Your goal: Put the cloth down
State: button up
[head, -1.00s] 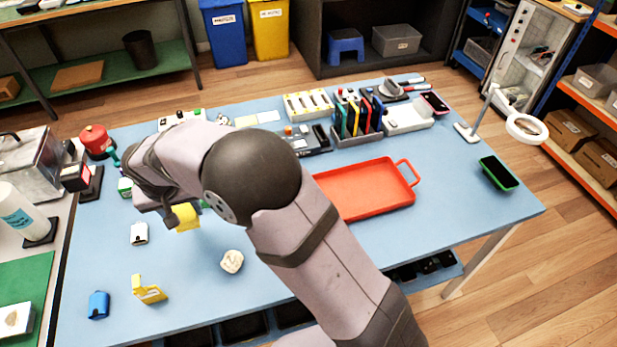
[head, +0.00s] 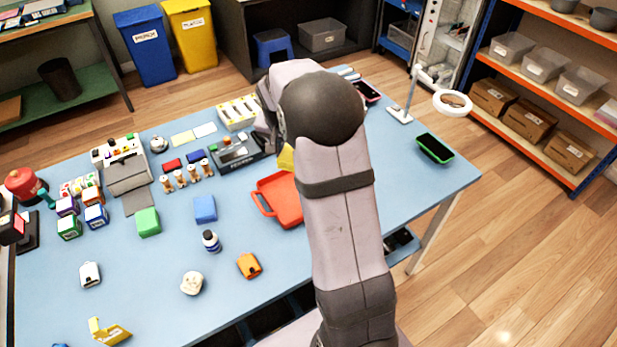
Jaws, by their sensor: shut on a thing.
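The yellow cloth (head: 286,159) shows as a small patch just left of my arm in the head view. It hangs by the far edge of the red tray (head: 263,205) in the picture; its height above the table cannot be told. My gripper (head: 280,148) is shut on the cloth. My arm hides most of the gripper, part of the cloth and the right part of the tray.
On the blue table (head: 330,265) a black instrument (head: 237,152) and a yellow-and-white rack (head: 237,112) stand left of the gripper. A blue block (head: 205,209), a small bottle (head: 211,241) and an orange item (head: 249,265) lie nearer. A green-rimmed black tray (head: 434,148) is at right.

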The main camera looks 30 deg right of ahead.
jog(key=shift+n, duration=0.5)
jog(key=shift+s+d+f, duration=0.25)
jog(key=shift+s+d, duration=0.2)
jog(key=shift+d, duration=0.2)
jog(key=shift+s+d+f, duration=0.25)
jog(key=shift+s+d, duration=0.25)
jog(key=shift+d, duration=0.15)
jog(key=shift+s+d+f, duration=0.25)
jog(key=shift+s+d, duration=0.2)
jog(key=shift+d, duration=0.2)
jog(key=shift+f+p, duration=1)
jog(key=shift+f, duration=4)
jog(key=shift+f, duration=0.15)
jog(key=o, duration=1)
jog(key=shift+o, duration=0.2)
